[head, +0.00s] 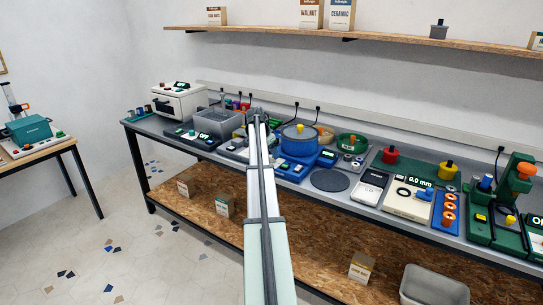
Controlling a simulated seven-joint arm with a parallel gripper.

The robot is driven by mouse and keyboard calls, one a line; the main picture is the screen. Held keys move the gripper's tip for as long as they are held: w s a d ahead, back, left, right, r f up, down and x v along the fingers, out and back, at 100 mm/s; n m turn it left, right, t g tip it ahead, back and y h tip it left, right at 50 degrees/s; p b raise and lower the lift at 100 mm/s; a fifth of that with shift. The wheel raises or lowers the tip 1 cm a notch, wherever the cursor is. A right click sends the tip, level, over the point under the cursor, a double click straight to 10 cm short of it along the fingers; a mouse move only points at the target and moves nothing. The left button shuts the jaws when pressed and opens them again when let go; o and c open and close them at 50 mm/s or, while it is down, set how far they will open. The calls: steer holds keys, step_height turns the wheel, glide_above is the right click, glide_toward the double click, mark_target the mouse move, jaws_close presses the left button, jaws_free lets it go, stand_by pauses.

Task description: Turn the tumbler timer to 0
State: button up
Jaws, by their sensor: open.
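My arm reaches up the middle of the head view, and my gripper (257,116) is at its far end, over the bench. The gripper is open with nothing visible between its fingers, though it is small here. A blue machine (296,167) with a round blue drum and a yellow knob on top stands just right of the gripper. It has a small lit display on its front right. I cannot tell for sure whether this is the tumbler. No timer dial or its setting can be read, and my arm hides part of the bench left of this machine.
A white oven (180,100), a grey basin (217,122) and a dark panel reading OFF (193,138) stand to the left. A dark round pad (329,180), a scale (409,200) and green machines (489,213) stand to the right. A wall shelf (390,41) runs above.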

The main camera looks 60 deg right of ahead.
steer(key=shift+x, duration=1)
steer(key=c, duration=1)
steer(key=n+t, duration=0.1)
steer(key=n, duration=0.1)
steer(key=n+t, duration=0.1)
steer(key=n, duration=0.2)
steer(key=shift+s, duration=0.2)
steer(key=n+t, duration=0.1)
steer(key=n, duration=0.2)
steer(key=n+t+y, duration=0.1)
steer(key=n, duration=0.2)
steer(key=shift+d+n, duration=0.1)
steer(key=shift+n, duration=0.3)
steer(key=shift+s+t, duration=0.1)
steer(key=shift+t, duration=0.2)
steer(key=o, duration=1)
